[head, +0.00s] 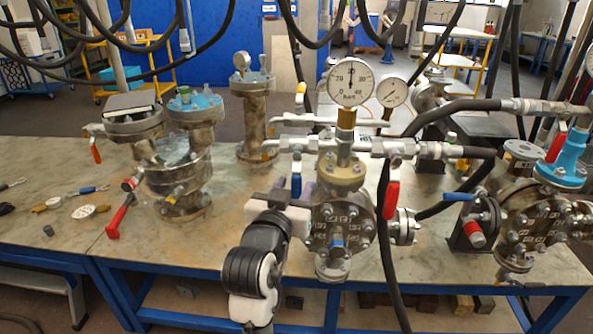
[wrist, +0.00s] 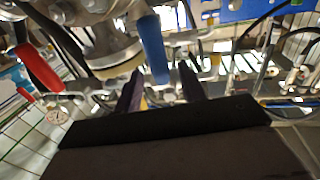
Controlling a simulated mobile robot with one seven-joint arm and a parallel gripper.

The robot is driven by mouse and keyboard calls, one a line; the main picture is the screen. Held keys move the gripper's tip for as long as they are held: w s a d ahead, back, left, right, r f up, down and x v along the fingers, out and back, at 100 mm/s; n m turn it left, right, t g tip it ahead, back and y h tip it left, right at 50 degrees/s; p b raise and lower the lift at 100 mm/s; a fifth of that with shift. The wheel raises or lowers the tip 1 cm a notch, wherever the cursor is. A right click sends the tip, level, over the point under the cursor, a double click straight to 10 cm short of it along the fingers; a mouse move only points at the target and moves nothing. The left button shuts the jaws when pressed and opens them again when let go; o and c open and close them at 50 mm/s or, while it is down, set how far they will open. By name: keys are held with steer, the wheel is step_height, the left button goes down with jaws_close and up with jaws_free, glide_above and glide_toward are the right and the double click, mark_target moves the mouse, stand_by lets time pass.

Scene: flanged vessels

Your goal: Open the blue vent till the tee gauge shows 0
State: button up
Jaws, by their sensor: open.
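The blue vent handle (head: 296,174) hangs down from a white valve on the pipework left of the middle flanged vessel. A large round white gauge (head: 351,82) stands on a brass fitting above that pipework; I cannot read its needle surely. My gripper (head: 293,191) is at the lower end of the blue handle, its dark purple fingers apart. In the wrist view the blue handle (wrist: 153,48) reaches down toward the gap between the open fingers (wrist: 160,88). I cannot tell whether either finger touches it.
A red handle (head: 392,183) hangs right of the middle vessel (head: 340,228). A smaller gauge (head: 391,92) stands behind the large one. Black hoses (head: 386,250) cross in front and overhead. Other flanged vessels stand left and right.

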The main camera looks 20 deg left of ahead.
steer(key=shift+w+a, duration=0.15)
steer(key=shift+w, duration=1.25)
jaws_close()
